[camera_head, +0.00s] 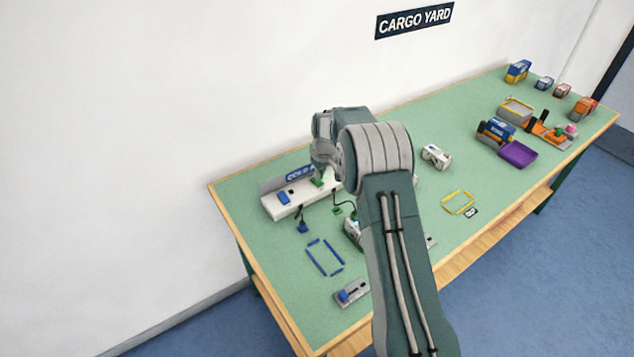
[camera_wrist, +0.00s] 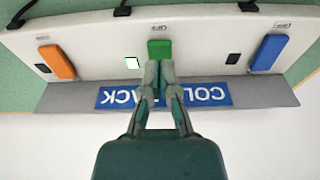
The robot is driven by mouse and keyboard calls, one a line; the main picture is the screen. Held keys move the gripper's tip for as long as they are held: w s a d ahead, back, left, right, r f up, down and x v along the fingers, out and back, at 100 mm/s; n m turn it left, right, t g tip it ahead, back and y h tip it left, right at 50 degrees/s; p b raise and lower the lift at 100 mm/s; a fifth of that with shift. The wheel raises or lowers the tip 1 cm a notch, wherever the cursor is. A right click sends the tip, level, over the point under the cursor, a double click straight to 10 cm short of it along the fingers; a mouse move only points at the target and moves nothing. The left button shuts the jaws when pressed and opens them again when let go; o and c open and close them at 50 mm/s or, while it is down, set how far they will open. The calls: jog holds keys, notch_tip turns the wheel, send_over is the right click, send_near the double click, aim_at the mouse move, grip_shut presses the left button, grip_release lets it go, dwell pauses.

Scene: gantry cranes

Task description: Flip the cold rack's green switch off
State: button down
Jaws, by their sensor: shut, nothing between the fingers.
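The cold rack (camera_head: 270,207) is a long white box at the left end of the green table; its white face (camera_wrist: 200,52) and blue COLD RACK sign (camera_wrist: 207,94) show upside down in the wrist view. Its green switch (camera_wrist: 159,49) is in the middle, also visible in the head view (camera_head: 317,182). My arm hides part of the rack in the head view.
An orange switch (camera_wrist: 57,62) and a blue switch (camera_wrist: 267,52) flank the green one, their lamps dark. Black cables run from the rack's front to plugs (camera_head: 303,227). A white wall stands behind. Trucks and a purple tray (camera_head: 517,153) sit farther right.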

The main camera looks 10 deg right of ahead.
aim_at(320, 183)
jog(key=shift+f, duration=0.9)
dwell(0.5)
jog(key=shift+r, duration=3.5)
jog(key=s+r+m+t, duration=0.2)
jog(key=s+r, duration=1.7)
jog(key=r, duration=0.2)
jog(key=s+m+t, duration=0.2)
jog(key=s, duration=2.2)
jog(key=shift+r+h, duration=0.2)
jog(key=shift+h, duration=0.2)
